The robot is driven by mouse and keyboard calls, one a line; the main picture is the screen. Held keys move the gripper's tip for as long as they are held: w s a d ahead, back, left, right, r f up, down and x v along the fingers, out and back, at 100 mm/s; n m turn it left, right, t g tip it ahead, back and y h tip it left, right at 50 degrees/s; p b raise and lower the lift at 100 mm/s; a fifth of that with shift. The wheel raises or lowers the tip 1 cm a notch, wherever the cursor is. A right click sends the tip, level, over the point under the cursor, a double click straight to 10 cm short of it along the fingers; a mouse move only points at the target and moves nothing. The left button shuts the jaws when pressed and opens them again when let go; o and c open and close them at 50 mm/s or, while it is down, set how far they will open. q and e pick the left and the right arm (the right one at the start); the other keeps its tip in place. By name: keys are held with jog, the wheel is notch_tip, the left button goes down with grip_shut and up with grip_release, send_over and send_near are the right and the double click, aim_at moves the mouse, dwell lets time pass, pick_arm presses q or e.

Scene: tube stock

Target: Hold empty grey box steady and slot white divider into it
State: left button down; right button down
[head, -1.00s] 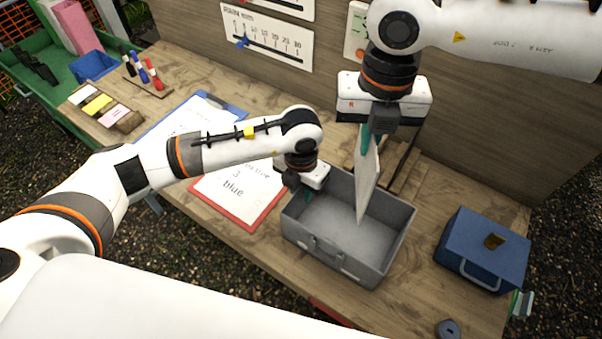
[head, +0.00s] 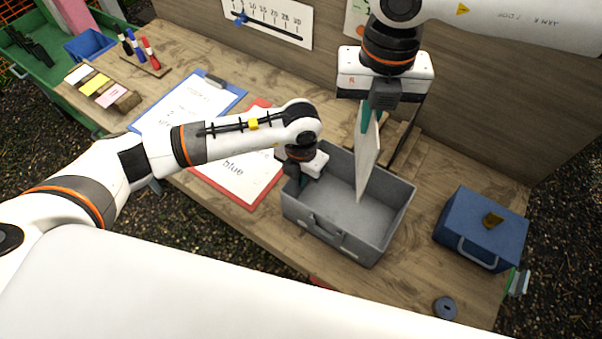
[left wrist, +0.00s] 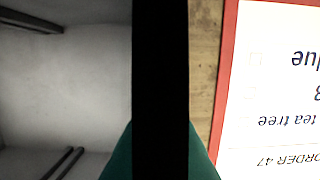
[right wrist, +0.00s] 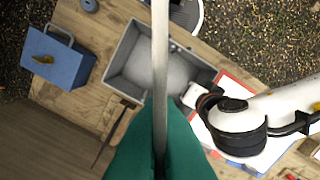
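The empty grey box (head: 325,238) stands open on the wooden table, its handle toward me. My left gripper (head: 304,180) is at its left wall. In the left wrist view the wall, a dark band (left wrist: 160,70), runs between the two teal fingers, which press close on both sides. Inside the box, dark ribs (left wrist: 62,163) show on the walls. My right gripper (head: 372,118) is shut on the top of the white divider (head: 368,160), which hangs upright over the box. It shows edge-on in the right wrist view (right wrist: 160,70). Whether its lower edge is below the rim I cannot tell.
A blue box (head: 478,240) stands right of the grey box, with a dark round disc (head: 446,307) in front. A red clipboard (head: 247,203) and a blue clipboard (head: 235,92) lie to the left. A wooden panel (head: 480,110) rises behind. A dark rack (head: 405,150) stands behind the divider.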

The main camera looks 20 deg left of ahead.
aim_at(359, 154)
jog(key=shift+f+n, duration=1.3)
jog(key=shift+n, duration=3.7)
jog(key=shift+f+n, duration=1.3)
jog(key=shift+n, duration=3.7)
jog(key=shift+f+n, duration=1.3)
jog(key=shift+n, duration=3.7)
jog(key=shift+f, duration=0.1)
jog(key=shift+f, duration=0.95)
